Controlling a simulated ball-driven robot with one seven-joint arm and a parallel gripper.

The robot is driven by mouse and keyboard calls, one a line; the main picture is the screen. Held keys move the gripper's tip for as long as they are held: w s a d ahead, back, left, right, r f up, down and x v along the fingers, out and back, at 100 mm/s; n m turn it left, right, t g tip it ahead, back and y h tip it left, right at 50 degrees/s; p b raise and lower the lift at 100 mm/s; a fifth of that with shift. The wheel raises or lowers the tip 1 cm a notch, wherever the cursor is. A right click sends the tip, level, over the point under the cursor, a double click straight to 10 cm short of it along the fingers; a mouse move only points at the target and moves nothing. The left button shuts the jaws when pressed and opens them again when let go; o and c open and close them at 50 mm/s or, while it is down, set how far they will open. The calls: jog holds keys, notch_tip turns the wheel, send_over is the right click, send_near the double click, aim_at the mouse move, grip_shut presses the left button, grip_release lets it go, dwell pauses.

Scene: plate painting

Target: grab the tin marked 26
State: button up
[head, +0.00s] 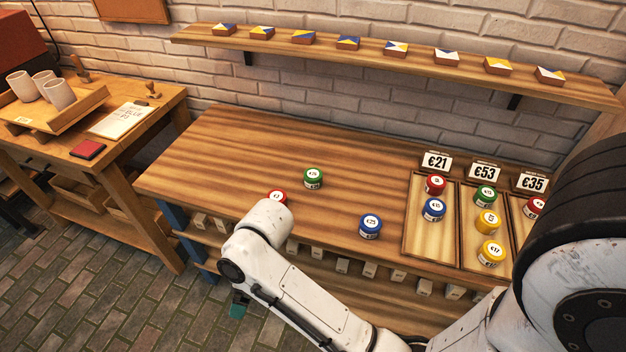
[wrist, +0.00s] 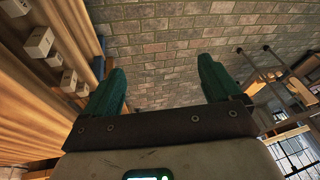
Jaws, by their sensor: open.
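A green tin (head: 313,179) stands upright on the wooden table, left of the trays. Its label is small and may read 26, but I cannot be certain. A blue tin (head: 370,227) stands to its right and nearer, with a label that looks like 25. A red tin (head: 277,198) stands to its left, partly hidden by my arm, its number unclear. My gripper (wrist: 162,72) is open and empty in the wrist view, its teal fingers apart above the floor. In the head view one teal finger (head: 238,311) shows below the table's front edge, apart from all tins.
A wall shelf (head: 395,52) holds painted blocks. Small white boxes (head: 343,266) line the shelf under the table. The table's left part is clear.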

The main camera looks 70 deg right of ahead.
jog(key=w+d+r+n+b, duration=0.1)
jog(key=w+d+r+n, duration=0.15)
jog(key=w+d, duration=0.4)
jog(key=w+d+r+n+b, duration=0.1)
jog(key=d, duration=0.6)
jog(key=w+d+r+n+h+b, duration=0.1)
jog(key=d+n, duration=0.1)
jog(key=d, duration=0.4)
jog(key=w+d+r+n+b, duration=0.1)
jog(key=d+n, duration=0.1)
jog(key=d, duration=0.5)
jog(key=shift+d+r+g+h+b, duration=0.3)
jog(key=shift+r+g+h, duration=0.1)
jog(key=g+h+b, duration=0.1)
jog(key=g, duration=0.1)
send_over(313, 174)
jog(key=shift+n, duration=0.45)
jog(key=f, duration=0.4)
jog(key=shift+d, duration=0.4)
jog(key=shift+a+f, duration=0.15)
jog(key=shift+f, duration=1.35)
jog(key=shift+a+f, duration=0.15)
jog(key=shift+f, duration=1.3)
